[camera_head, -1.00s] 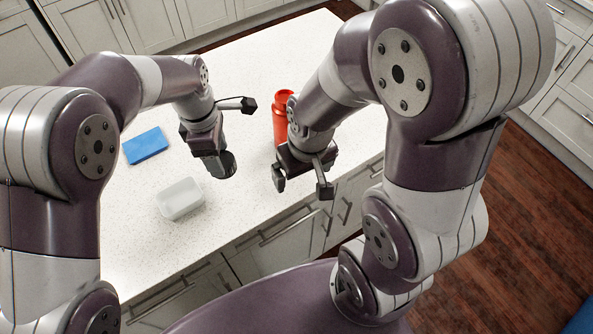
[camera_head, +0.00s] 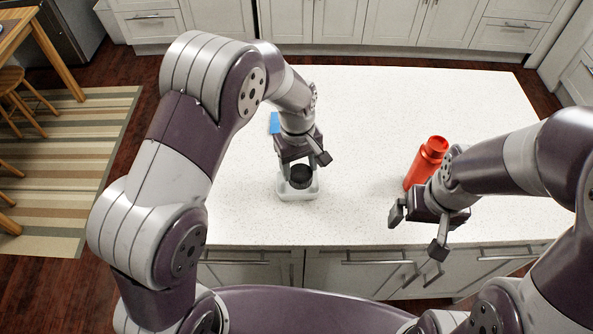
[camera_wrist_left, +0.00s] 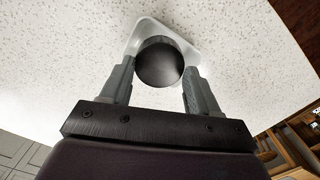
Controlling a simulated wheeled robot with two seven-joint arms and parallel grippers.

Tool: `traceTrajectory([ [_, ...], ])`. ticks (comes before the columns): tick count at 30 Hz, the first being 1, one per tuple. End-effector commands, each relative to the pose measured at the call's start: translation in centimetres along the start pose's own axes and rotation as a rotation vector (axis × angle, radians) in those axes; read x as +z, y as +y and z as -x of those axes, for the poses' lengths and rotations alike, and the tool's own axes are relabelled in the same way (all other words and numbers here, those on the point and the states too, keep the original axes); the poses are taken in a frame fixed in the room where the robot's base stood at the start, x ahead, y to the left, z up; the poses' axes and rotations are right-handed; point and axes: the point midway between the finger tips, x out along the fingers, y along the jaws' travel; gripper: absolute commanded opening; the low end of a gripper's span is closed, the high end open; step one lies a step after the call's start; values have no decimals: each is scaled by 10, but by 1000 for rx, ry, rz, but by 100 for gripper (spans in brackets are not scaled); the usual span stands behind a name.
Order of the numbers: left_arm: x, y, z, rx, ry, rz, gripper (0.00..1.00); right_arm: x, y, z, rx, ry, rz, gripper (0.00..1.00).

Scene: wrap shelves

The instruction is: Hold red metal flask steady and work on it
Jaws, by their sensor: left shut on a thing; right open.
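The red metal flask (camera_head: 428,163) stands upright on the white counter at the right, its neck bare and red. My left gripper (camera_head: 299,163) is shut on a round black lid (camera_head: 301,178), held over or in a small whitish open container (camera_head: 285,192). In the left wrist view the black lid (camera_wrist_left: 159,62) sits between the fingers of my left gripper (camera_wrist_left: 160,85), with the container's rim (camera_wrist_left: 189,49) behind it. I cannot tell whether the lid touches the container. My right gripper (camera_head: 418,232) is open and empty, in front of the flask; its arm hides part of the flask's right side.
A blue flat item (camera_head: 274,123) lies behind my left gripper, partly hidden. The white counter (camera_head: 370,110) is clear in the middle and at the back. Its front edge runs above drawers (camera_head: 375,268), just below the container and flask.

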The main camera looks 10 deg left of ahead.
Motion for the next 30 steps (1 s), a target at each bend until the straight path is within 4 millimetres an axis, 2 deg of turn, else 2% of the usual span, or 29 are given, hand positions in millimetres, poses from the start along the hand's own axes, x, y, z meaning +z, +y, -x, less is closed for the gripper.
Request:
traceTrajectory([
  [3, -7, -6, -8, -1, -1, 1, 24, 0, 0, 5, 0, 0, 0, 98],
  [10, -9, -6, -43, -1, 1, -1, 24, -2, 0, 14, 0, 0, 0, 98],
  [20, -9, -6, -49, 0, 2, 0, 24, -1, 0, 10, 0, 0, 0, 98],
  [21, -9, -6, -49, 0, 2, 0, 64, -1, 0, 10, 0, 0, 0, 98],
  [22, -9, -6, -48, 0, 2, 0, 71, -1, 0, 11, 0, 0, 0, 98],
  [30, -9, -6, -48, 0, 1, 0, 71, -1, 0, 12, 0, 0, 0, 98],
])
